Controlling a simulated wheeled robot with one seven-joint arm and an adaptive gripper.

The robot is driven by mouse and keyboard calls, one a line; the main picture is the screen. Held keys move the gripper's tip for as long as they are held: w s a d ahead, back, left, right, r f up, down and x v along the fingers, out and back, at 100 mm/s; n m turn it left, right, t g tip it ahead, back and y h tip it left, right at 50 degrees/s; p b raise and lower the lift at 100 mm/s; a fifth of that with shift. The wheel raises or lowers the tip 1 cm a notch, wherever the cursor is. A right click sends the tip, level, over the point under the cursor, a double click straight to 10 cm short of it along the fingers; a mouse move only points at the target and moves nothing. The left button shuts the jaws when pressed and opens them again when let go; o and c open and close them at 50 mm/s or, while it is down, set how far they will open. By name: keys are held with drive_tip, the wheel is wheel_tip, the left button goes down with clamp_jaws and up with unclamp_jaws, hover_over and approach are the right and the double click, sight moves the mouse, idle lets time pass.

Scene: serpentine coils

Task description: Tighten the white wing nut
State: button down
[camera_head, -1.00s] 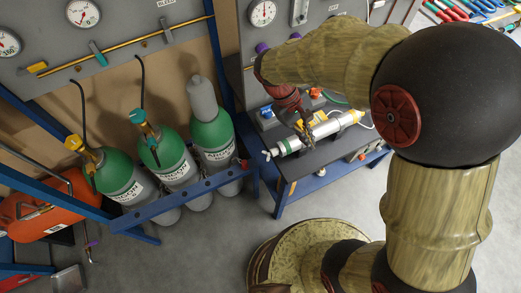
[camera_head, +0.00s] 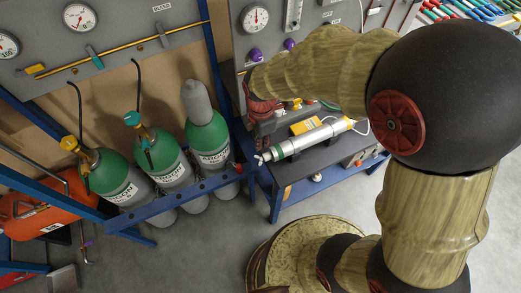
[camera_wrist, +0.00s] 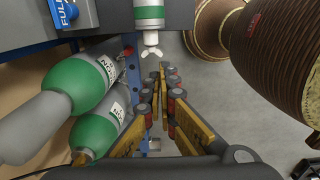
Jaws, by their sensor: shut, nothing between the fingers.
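The white wing nut (camera_head: 261,158) sits on the left end of a silver cylinder with a green band (camera_head: 310,138), which lies on a dark bench. In the wrist view the wing nut (camera_wrist: 151,53) is at top centre, its two wings spread sideways, below the cylinder's green-banded end (camera_wrist: 149,14). My gripper (camera_wrist: 158,78) is shut and empty. Its fingertips appear just below the wing nut in that view, apart from it as far as I can tell. In the head view my red wrist part is just above and behind the cylinder's left end, and my fingers are hard to make out.
Green and grey gas bottles (camera_head: 207,135) stand in a blue rack to the left. The dark bench (camera_head: 310,158) on a blue frame carries the cylinder and a yellow box (camera_head: 304,127). A gauge panel (camera_head: 275,50) rises behind. Open floor lies in front of the bench.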

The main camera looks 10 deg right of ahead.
sight(261, 164)
wheel_tip(261, 164, down, 13)
drive_tip(key=shift+f+b, duration=0.1)
drive_tip(key=shift+b, duration=0.85)
drive_tip(key=shift+w, duration=0.1)
